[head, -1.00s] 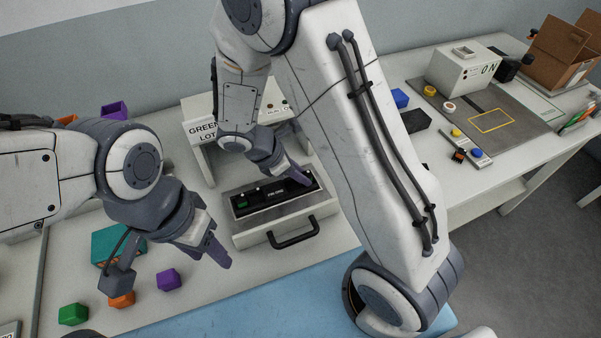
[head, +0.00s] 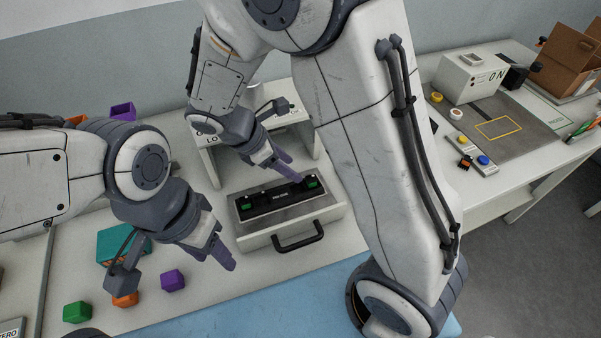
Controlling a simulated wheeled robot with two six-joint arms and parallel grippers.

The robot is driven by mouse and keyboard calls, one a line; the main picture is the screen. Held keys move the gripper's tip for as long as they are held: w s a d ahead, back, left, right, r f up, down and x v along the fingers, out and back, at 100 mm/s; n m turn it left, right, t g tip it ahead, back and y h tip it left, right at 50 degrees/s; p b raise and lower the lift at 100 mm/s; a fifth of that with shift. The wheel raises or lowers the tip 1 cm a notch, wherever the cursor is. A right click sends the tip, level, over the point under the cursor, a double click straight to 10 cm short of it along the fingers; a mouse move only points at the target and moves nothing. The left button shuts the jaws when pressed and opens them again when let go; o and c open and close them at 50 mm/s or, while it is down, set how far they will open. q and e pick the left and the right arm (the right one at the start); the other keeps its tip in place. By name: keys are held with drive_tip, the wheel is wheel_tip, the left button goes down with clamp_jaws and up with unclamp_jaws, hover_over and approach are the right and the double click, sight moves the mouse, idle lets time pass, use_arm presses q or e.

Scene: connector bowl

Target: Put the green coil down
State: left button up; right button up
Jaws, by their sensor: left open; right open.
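A black holder (head: 275,203) lies in a grey tray with a black handle (head: 298,239). Two small green pieces show on it, one at its left end (head: 246,205) and one at its right end (head: 312,184). The right one looks like the green coil and sits beside my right gripper's fingertips. My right gripper (head: 297,176) is open, low over the holder's right part; whether it touches the coil is unclear. My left gripper (head: 222,256) is open and empty, left of the tray.
Green (head: 77,312), orange (head: 124,299) and purple (head: 172,280) blocks and a teal box (head: 112,243) lie near my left arm. A white stand (head: 208,150) rises behind the tray. A grey mat (head: 470,130) with a white device (head: 470,80) lies to the right.

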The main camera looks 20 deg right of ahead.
drive_tip(key=s+a+r+m+y, duration=0.3)
drive_tip(key=s+a+m, duration=0.1)
drive_tip(key=s, duration=0.5)
drive_tip(key=s+a+r+m+y, duration=0.3)
drive_tip(key=s+a+m+y, duration=0.1)
drive_tip(key=s+m, duration=0.3)
drive_tip(key=shift+s+a+r, duration=0.15)
drive_tip(key=shift+s+r, duration=0.1)
drive_tip(key=shift+s, duration=0.7)
